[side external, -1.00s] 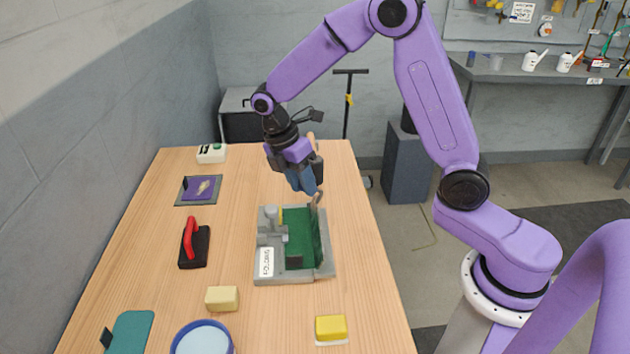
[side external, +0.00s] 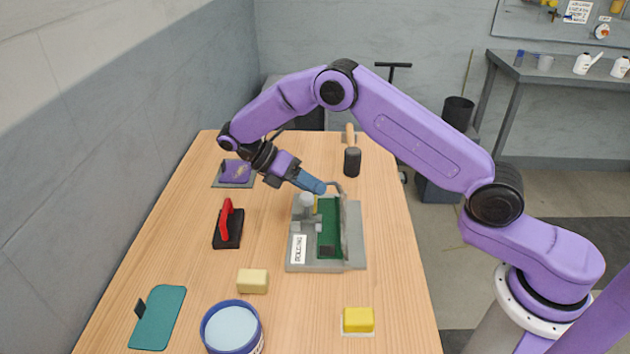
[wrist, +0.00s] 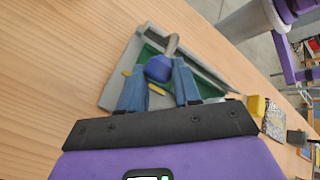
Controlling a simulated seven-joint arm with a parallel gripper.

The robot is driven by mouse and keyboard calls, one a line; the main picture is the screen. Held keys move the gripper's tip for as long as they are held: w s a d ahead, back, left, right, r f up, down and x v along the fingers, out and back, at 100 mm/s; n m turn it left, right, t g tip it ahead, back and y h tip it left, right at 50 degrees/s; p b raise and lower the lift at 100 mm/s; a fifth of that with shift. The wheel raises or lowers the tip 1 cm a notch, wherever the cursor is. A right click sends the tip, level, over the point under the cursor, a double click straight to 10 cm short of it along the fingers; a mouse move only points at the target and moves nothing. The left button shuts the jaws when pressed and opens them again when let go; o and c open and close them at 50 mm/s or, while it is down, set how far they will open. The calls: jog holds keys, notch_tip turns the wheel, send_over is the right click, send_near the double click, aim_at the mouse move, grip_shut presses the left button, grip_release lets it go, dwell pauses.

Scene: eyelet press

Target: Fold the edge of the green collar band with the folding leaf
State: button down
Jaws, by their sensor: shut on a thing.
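The grey folding fixture (side external: 298,266), with a white label, stands on the right half of the table. The green collar band (side external: 329,222) lies in it as a long strip. The folding leaf (side external: 353,235) runs along its right side, its grey face visible; its exact angle is hard to tell. My gripper (side external: 318,186) comes in low from the left above the fixture's far end. In the wrist view its blue fingers (wrist: 160,84) are shut on a dark blue knob (wrist: 158,68) with a bent grey rod (wrist: 172,46). The fingers partly hide the band there.
A red-handled black block (side external: 229,225), a cream block (side external: 253,281), a yellow block (side external: 359,319), a blue round tub (side external: 232,328) and a teal board (side external: 158,318) lie around the fixture. A mallet (side external: 352,161) is behind it. Bare table lies between them.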

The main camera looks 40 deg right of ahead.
jog(key=shift+w+d+f+g+h, duration=0.2)
jog(key=shift+w+d+g+h, duration=0.1)
jog(key=shift+w, duration=0.1)
jog(key=c, duration=0.8)
grip_release()
jog(key=shift+a, duration=0.1)
jog(key=shift+s, duration=0.1)
jog(key=shift+a+r, duration=0.1)
